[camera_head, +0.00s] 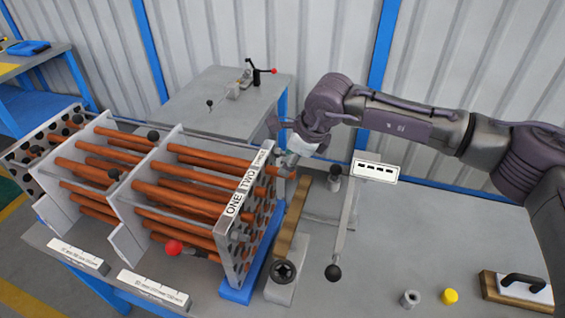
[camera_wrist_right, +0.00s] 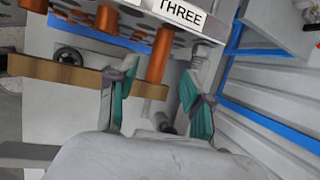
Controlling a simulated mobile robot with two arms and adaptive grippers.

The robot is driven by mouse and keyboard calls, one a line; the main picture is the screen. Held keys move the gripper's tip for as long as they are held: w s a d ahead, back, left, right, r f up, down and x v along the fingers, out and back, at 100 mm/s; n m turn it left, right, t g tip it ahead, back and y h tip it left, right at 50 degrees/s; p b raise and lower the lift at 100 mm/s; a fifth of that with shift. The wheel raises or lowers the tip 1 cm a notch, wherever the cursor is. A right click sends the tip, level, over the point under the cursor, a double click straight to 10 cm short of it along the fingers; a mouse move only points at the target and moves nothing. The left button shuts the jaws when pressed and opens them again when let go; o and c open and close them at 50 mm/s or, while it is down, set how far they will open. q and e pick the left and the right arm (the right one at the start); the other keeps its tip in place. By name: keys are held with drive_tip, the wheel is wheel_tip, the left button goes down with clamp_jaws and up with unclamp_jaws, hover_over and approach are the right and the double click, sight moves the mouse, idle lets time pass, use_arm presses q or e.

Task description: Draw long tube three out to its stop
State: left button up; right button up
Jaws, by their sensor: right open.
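Copper-coloured tubes (camera_head: 190,187) run through upright plates. The end plate (camera_head: 240,230) bears labels ONE, TWO and THREE. The right gripper (camera_head: 291,165) also shows beside the end plate's upper right corner. My left gripper is not in view.
A wooden bar (camera_head: 290,217) lies just right of the end plate. A lever with a black knob (camera_head: 333,272) and a white sign (camera_head: 375,171) stand further right. A black-handled block (camera_head: 520,288) is at front right. The bench between is mostly clear.

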drive_tip(key=shift+p+x, duration=0.55)
drive_tip(key=shift+x, duration=2)
clamp_jaws()
